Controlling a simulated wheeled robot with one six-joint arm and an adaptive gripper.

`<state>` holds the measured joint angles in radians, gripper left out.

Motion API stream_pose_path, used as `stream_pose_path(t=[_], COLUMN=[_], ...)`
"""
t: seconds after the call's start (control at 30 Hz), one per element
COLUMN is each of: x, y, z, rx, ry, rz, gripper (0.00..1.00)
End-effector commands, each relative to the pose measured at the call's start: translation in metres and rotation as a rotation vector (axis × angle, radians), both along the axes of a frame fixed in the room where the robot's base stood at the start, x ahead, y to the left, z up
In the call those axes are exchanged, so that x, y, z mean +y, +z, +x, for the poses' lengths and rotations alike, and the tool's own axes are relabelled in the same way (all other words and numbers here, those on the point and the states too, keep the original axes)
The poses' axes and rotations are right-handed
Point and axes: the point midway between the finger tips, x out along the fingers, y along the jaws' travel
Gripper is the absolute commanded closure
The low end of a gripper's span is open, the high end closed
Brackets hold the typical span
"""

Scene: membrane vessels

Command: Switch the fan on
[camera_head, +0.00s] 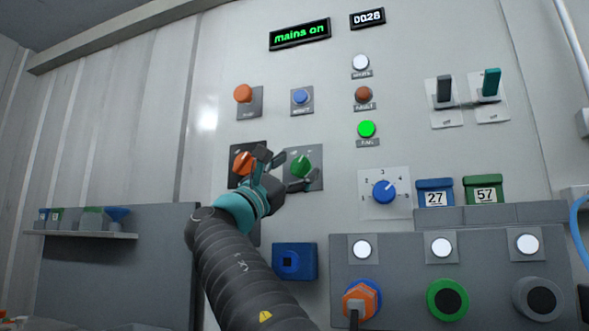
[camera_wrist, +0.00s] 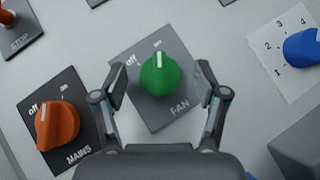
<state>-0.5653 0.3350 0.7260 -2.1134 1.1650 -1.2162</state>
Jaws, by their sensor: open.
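The green fan knob (camera_wrist: 160,76) sits on a grey plate marked FAN (camera_wrist: 178,108), with "off" and "on" labels. Its white mark points up toward "on". My gripper (camera_wrist: 160,72) is open, with one finger on each side of the knob and a visible gap to each. In the head view the green knob (camera_head: 301,166) shows just beyond my gripper (camera_head: 289,172), partly behind a finger. The fan lamp (camera_head: 366,129) is lit green.
The orange mains knob (camera_wrist: 58,125) is close to the left finger; the blue numbered dial (camera_head: 384,191) is to the right. A display (camera_head: 300,34) reads "mains on". The orange stop button (camera_head: 243,94) and blue reset button (camera_head: 300,97) sit above.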

Motion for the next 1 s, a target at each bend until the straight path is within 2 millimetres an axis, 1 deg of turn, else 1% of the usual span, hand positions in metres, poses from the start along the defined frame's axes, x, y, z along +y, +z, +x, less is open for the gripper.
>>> stream_pose_path(t=[0.17, 0.37, 0.7, 0.83, 1.0], x=[0.002, 0.015, 0.054, 0.065, 0.071], y=[-0.002, -0.014, -0.053, -0.064, -0.072], z=[-0.002, -0.013, -0.045, -0.054, -0.061], rx=[0.001, 0.001, 0.001, 0.001, 0.000], ry=[0.001, 0.003, 0.003, 0.002, 0.001], rz=[0.000, -0.002, -0.003, -0.001, 0.001], gripper=[0.28, 0.28, 0.28, 0.28, 0.28])
